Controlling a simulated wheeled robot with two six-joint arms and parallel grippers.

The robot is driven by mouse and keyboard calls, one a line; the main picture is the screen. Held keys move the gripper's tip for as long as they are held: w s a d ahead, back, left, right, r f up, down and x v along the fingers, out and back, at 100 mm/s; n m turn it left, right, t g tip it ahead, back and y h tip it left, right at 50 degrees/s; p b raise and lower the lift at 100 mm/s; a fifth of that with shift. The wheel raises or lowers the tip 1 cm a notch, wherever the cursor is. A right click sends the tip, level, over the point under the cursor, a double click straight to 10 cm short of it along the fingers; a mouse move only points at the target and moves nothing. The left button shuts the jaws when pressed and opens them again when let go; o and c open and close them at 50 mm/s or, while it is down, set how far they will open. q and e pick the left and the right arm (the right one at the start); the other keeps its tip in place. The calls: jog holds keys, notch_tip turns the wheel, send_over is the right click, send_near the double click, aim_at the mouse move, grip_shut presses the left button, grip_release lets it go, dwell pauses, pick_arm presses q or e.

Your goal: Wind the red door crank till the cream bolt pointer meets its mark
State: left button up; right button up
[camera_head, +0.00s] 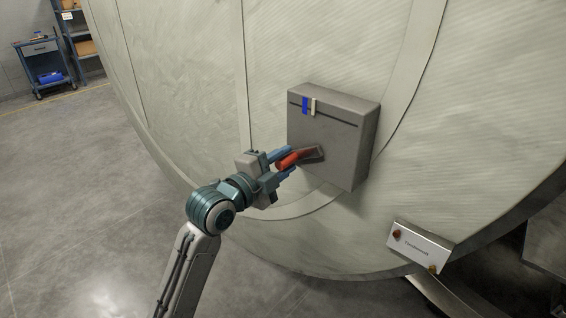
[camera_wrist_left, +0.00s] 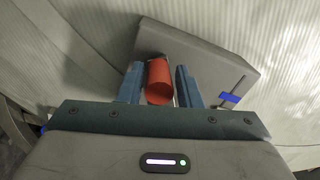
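A grey box (camera_head: 336,150) is fixed to the pale curved door. A dark slot crosses its upper front. A blue mark (camera_head: 305,105) and the cream bolt pointer (camera_head: 313,106) sit at the slot side by side, the pointer just right of the mark and not lined up with it. The red crank handle (camera_head: 288,160) sticks out from a dark crank arm (camera_head: 311,154) on the box front. My right gripper is out of view.
A tilted sign plate (camera_head: 418,247) with small knobs stands at lower right, near dark metal framing. A blue cart (camera_head: 45,65) and shelving (camera_head: 80,35) stand far left. The grey floor at left is clear.

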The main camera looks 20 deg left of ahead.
pick_arm(q)
jog(key=shift+o, duration=0.8)
jog(key=shift+s+a+f, duration=0.1)
jog(key=shift+s+a, duration=0.1)
jog(key=shift+s, duration=0.35)
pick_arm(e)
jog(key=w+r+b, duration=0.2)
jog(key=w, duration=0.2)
pick_arm(q)
jog(key=p+v, duration=0.3)
jog(key=v, duration=0.6)
jog(key=shift+s, duration=0.35)
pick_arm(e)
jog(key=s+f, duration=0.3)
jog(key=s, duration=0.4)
pick_arm(q)
jog(key=shift+w+a, duration=0.1)
jog(key=shift+a, duration=0.05)
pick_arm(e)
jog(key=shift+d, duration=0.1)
